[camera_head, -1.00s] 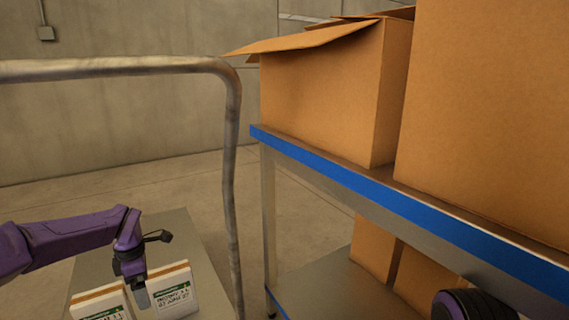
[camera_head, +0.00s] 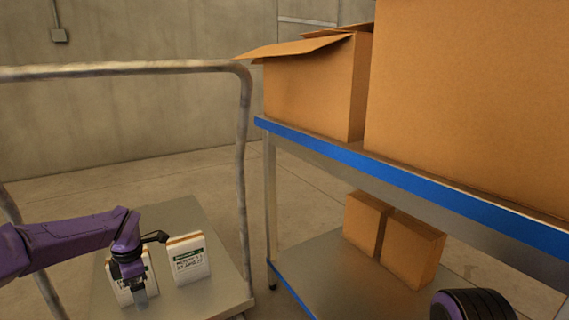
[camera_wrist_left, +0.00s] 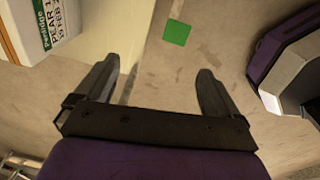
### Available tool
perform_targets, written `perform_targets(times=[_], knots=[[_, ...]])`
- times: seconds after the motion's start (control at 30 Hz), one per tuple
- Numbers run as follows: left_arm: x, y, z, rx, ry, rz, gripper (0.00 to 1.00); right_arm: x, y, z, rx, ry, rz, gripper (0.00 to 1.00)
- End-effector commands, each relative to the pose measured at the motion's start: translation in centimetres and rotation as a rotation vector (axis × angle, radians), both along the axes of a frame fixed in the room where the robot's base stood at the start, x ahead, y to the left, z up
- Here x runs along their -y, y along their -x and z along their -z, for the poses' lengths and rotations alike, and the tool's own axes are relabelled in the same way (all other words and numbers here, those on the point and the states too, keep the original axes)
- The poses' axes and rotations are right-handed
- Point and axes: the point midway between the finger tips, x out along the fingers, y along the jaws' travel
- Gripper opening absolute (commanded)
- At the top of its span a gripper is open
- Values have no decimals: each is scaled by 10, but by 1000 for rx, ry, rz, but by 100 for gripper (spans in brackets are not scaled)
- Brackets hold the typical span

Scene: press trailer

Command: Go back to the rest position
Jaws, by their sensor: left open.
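My left gripper (camera_head: 139,290) is at the end of the purple arm from the left, in front of the trailer bed (camera_head: 182,222). In the left wrist view my left gripper (camera_wrist_left: 157,88) shows two separated fingers with nothing between them. Two white labelled packs stand on the bed: the left pack (camera_head: 150,266) is partly hidden behind the gripper, and the right pack (camera_head: 190,265) stands clear. A pack (camera_wrist_left: 38,28) also shows at the upper left of the left wrist view. My right gripper is not in view.
The trailer's metal rail (camera_head: 243,150) rises beside the bed. A blue-edged shelf (camera_head: 340,153) holds an open carton (camera_head: 310,90) and a large carton (camera_head: 465,100). Small boxes (camera_head: 413,248) sit on the lower shelf (camera_head: 315,275). A green square (camera_wrist_left: 176,32) marks the floor.

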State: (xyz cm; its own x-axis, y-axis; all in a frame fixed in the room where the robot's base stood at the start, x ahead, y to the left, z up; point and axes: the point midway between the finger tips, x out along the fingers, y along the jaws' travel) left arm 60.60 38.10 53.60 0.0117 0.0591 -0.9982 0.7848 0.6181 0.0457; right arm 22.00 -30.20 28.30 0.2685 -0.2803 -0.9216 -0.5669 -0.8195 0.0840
Motion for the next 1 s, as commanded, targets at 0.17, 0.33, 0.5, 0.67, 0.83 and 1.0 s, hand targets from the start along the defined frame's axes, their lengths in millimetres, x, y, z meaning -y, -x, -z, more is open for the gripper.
perform_targets(times=[0.17, 0.33, 0.5, 0.67, 0.83, 1.0], knots=[[-14, 10, 14, -4, -138, -35, 96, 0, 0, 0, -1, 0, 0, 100], [-27, 26, 30, -6, -346, 0, 96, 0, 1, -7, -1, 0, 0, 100], [-30, 51, 40, 13, -597, 153, 96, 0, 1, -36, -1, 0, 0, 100], [-8, 97, 39, 74, -800, 520, 96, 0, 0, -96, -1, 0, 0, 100], [50, 204, 31, 118, -721, 1091, 96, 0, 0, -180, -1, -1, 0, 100], [83, 329, -7, 28, -489, 1504, 96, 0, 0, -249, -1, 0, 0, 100]])
